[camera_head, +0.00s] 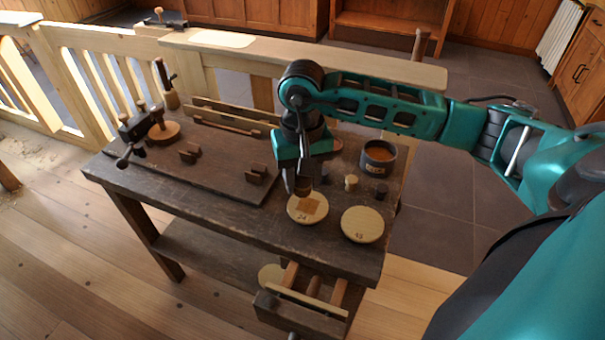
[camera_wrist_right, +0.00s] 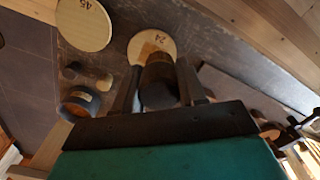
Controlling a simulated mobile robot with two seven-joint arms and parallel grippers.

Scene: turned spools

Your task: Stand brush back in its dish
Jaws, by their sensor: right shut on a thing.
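My right gripper (camera_head: 300,182) points down over the bench, just above the pale round disc marked 24 (camera_head: 302,217). In the right wrist view its fingers (camera_wrist_right: 158,92) are shut on a dark brown, rounded piece, which I take to be the brush (camera_wrist_right: 158,88). Its far end overlaps the disc in that view; I cannot tell whether it touches. A dark round pot with an orange-brown inside and a label, likely the dish (camera_head: 378,157), stands at the bench's right back. It also shows in the right wrist view (camera_wrist_right: 79,103). My left gripper is out of view.
A second pale disc marked 45 (camera_head: 362,225) lies right of the first. A small pale peg (camera_head: 351,182) and a small dark piece (camera_head: 382,190) stand between discs and pot. A dark board (camera_head: 215,165) with blocks fills the bench's left. An open drawer (camera_head: 303,312) juts out in front.

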